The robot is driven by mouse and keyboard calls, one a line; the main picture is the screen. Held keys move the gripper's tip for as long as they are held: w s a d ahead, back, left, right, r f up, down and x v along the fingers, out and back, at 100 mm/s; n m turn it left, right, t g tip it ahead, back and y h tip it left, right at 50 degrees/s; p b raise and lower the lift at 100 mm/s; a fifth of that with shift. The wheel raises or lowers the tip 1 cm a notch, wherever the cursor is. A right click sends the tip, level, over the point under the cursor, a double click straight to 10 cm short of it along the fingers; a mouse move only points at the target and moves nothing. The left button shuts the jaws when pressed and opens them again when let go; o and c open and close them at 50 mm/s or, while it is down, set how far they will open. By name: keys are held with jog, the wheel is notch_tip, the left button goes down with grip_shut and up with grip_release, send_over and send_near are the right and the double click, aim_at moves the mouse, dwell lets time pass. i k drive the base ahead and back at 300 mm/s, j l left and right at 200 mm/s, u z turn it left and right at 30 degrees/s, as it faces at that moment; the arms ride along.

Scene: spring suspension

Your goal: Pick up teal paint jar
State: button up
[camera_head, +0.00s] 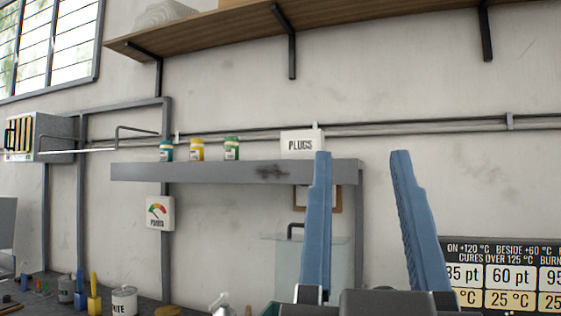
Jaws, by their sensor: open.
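The teal paint jar (166,151) stands upright near the left end of a grey wall shelf (230,173). It has a pale label and a dark teal lid. A yellow jar (197,150) and a green jar (232,149) stand to its right in a row. My gripper (358,155) is at the lower right of the view, with two blue fingers pointing up and spread apart. Nothing is between them. The gripper is well to the right of the teal jar and apart from it.
A white PLUGS box (302,143) stands on the shelf's right part. A pipe (420,128) runs along the wall behind. A wooden shelf (350,20) hangs above. A gauge plate (160,212) hangs below the shelf. Bottles and cans, including a white can (124,301), stand at lower left.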

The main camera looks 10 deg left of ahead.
aim_at(166, 146)
jog(key=i+j+z, duration=0.15)
jog(key=j, duration=1)
jog(key=j+z, duration=0.15)
jog(key=j, duration=1.65)
jog(key=i+j, duration=0.1)
jog(key=j, duration=0.55)
jog(key=i+j, duration=0.1)
jog(key=j, duration=0.55)
jog(key=i+j+u, duration=0.15)
jog(key=i, duration=0.25)
jog(key=i+j+u, duration=0.1)
jog(key=i, duration=0.3)
jog(key=j, duration=0.1)
